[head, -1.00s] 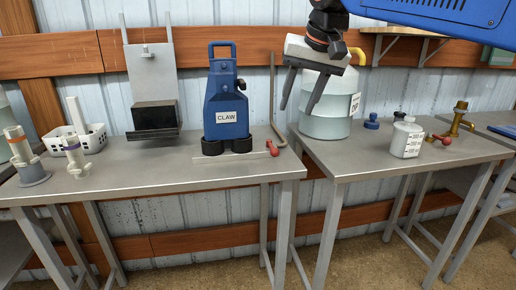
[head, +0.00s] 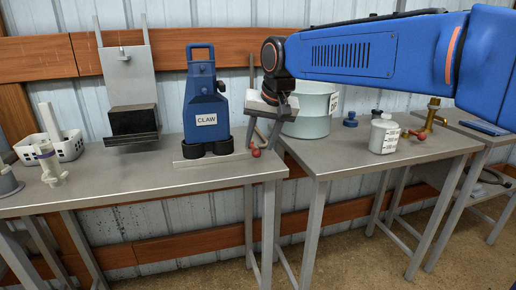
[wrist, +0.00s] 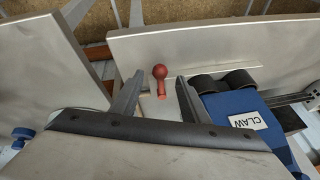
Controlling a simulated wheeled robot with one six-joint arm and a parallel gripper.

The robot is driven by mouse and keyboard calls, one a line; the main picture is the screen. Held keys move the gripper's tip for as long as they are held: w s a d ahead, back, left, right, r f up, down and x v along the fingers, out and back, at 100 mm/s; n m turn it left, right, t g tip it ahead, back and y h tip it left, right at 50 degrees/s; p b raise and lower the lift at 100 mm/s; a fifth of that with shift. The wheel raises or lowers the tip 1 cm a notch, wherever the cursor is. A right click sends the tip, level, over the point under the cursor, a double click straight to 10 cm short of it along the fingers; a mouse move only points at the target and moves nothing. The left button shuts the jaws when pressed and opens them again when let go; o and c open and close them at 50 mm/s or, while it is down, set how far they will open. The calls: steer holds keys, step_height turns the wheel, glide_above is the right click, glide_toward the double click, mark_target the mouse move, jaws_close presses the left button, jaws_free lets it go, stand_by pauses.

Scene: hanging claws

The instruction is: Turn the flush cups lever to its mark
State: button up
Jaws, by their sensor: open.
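The flush cups lever has a red knob (head: 255,152) and sits at the right end of the thin base plate (head: 182,163) under the blue CLAW unit (head: 206,110). In the wrist view the red lever (wrist: 160,76) shows between the two fingers of my gripper (wrist: 160,86). My gripper (head: 262,140) is open, pointing down over the lever; I cannot tell whether a finger touches it. The black cups (head: 207,149) stand under the CLAW unit.
A gap separates the left table (head: 120,185) from the right table (head: 340,155). A pale green drum (head: 312,112), a white bottle (head: 384,135) and a brass tap (head: 432,115) stand on the right table. A grey bracket (head: 128,75) and white basket (head: 65,148) are left of the CLAW unit.

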mark_target(257, 150)
steer(key=shift+x, duration=1.75)
steer(key=shift+c, duration=0.2)
jaws_close()
